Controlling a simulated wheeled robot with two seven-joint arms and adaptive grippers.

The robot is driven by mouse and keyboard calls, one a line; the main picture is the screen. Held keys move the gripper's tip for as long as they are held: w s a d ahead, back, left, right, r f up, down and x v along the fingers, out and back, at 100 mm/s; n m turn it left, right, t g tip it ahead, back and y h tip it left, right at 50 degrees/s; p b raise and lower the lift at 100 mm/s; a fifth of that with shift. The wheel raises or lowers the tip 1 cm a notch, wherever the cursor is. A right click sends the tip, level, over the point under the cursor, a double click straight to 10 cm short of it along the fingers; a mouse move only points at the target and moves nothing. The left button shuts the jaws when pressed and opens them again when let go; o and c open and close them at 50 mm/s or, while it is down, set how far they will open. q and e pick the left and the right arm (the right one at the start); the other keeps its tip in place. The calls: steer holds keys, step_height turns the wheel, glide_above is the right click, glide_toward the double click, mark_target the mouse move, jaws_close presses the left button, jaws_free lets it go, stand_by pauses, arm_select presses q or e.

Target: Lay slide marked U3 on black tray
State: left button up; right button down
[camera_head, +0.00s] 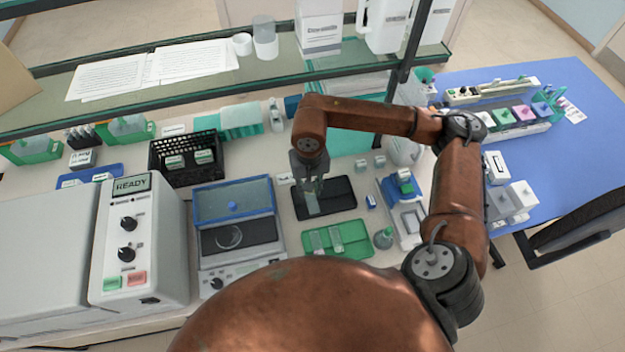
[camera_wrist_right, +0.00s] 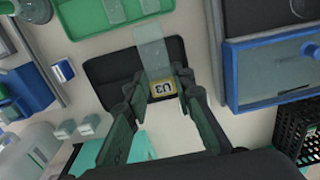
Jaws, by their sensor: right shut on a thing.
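The slide marked U3 (camera_wrist_right: 152,48) is a clear glass strip with a yellow label at one end. Its label shows between the fingers of my right gripper (camera_wrist_right: 164,92) in the wrist view. My right gripper (camera_head: 311,188) is shut on the slide and points down over the black tray (camera_head: 342,193). In the wrist view the slide lies across the black tray (camera_wrist_right: 107,73), with its clear end reaching past the tray's edge toward the green tray. I cannot tell whether the slide touches the black tray. My left gripper is not in view.
A green tray (camera_head: 358,241) with glass slides lies just in front of the black tray. A blue-lidded device (camera_head: 232,198) stands to the left, and a black basket (camera_head: 166,180) behind it. A shelf (camera_head: 210,82) spans the back.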

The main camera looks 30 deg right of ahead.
steer(key=m+p, duration=0.1)
steer(key=m, duration=0.2)
steer(key=d+m+p, duration=0.1)
steer(key=m, duration=0.2)
steer(key=w+m+p, duration=0.1)
steer(key=m, duration=0.3)
steer(key=shift+w+d+f+p, duration=0.1)
steer(key=shift+d+p, duration=0.05)
steer(key=shift+p, duration=0.15)
steer(key=d+f+m+p, duration=0.1)
steer(key=m+p, duration=0.3)
steer(key=m, duration=0.6)
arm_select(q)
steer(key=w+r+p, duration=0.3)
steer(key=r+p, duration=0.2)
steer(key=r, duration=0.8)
arm_select(e)
steer(key=m+b, duration=0.3)
steer(key=m, duration=1.3)
glide_above(324, 198)
steer(key=shift+f, duration=3.75)
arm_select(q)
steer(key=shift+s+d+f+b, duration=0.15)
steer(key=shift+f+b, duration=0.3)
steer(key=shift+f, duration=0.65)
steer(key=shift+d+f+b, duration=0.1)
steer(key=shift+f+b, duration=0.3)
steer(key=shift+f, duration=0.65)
arm_select(e)
steer(key=shift+f, duration=1)
